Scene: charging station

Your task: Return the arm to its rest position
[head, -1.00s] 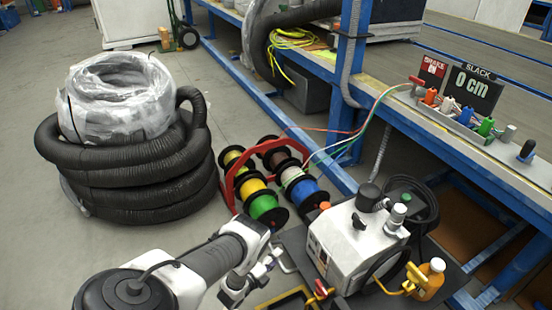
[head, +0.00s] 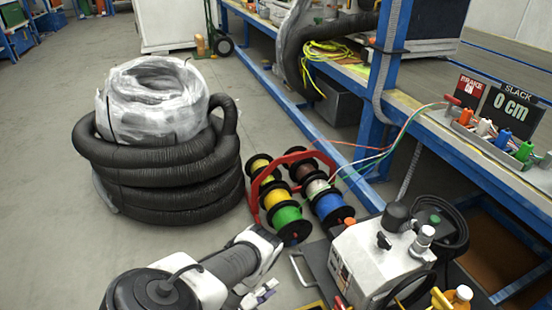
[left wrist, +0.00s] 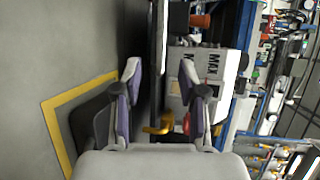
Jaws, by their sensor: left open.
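My left arm comes in from the bottom of the head view, and my left gripper (head: 262,294) shows beyond its links, low and partly cut off. In the left wrist view my left gripper (left wrist: 166,88) has its two fingers apart, with nothing held between them. Past the fingers is the white machine (left wrist: 217,66) with a yellow handle. My right gripper is not in view.
The white machine (head: 372,255) stands on a dark cart right of my arm. A rack of coloured wire spools (head: 283,157) is ahead. Black hose coils (head: 170,180) with a wrapped bundle (head: 155,102) stand left. A blue-framed bench (head: 500,165) runs along the right.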

